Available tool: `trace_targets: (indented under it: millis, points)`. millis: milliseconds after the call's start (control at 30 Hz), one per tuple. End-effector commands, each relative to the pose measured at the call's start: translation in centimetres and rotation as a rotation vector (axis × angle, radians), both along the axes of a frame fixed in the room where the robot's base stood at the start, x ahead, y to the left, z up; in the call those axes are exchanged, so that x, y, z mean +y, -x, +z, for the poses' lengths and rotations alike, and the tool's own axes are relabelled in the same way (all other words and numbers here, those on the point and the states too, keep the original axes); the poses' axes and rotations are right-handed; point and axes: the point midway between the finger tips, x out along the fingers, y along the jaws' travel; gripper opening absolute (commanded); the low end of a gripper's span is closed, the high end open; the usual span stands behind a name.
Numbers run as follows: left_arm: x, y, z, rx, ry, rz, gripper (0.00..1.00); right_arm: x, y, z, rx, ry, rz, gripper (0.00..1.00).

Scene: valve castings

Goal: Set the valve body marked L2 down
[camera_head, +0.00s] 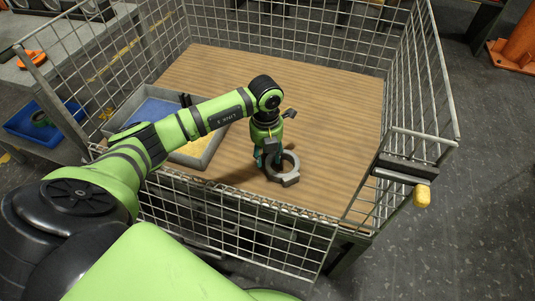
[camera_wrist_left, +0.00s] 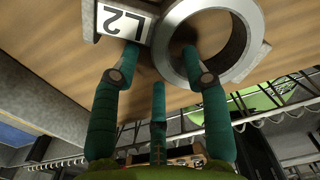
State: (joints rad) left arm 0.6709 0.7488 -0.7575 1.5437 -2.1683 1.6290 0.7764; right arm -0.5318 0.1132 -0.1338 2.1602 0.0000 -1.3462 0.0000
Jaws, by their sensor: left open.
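The valve body (camera_head: 290,181) is a grey metal ring with blocky lugs. It appears to lie flat on the wooden floor of the wire cage. In the left wrist view the valve body (camera_wrist_left: 172,48) shows a white plate marked L2 (camera_wrist_left: 122,21) beside the ring. My left gripper (camera_head: 268,161) points down at the left side of the ring. It is open, with teal fingers spread about the ring's wall; in the left wrist view the gripper (camera_wrist_left: 160,52) has one fingertip near the plate and one at the ring's opening. Contact cannot be told. My right gripper is out of view.
Wire mesh walls (camera_head: 230,215) enclose the wooden floor (camera_head: 335,110). A grey tray (camera_head: 207,157) with blue and yellow areas stands left, partly behind my arm. A yellow-handled latch (camera_head: 422,196) is at the right edge. The floor's back and right are clear.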

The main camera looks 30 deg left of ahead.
Motion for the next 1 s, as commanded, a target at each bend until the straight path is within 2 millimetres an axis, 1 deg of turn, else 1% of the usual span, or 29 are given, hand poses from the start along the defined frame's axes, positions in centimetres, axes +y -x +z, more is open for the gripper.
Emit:
trace_targets:
  millis: [300,400,500,600,700,1000]
  points:
    - [0.2,-0.2,6.7,-0.010,0.000,0.000,0.46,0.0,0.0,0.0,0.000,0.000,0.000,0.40]
    - [0.2,-0.2,8.6,-0.011,0.001,0.000,0.46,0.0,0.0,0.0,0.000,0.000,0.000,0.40]
    - [0.3,-0.2,10.1,-0.011,0.002,0.002,0.46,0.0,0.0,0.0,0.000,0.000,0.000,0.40]
    - [0.3,-0.1,11.0,-0.010,0.001,0.001,0.46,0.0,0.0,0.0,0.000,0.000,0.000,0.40]
    - [0.3,-0.1,11.5,-0.009,0.003,0.001,0.46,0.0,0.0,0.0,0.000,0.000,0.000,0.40]
    - [0.3,-0.1,11.5,-0.008,0.002,0.001,0.46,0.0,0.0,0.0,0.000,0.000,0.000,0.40]
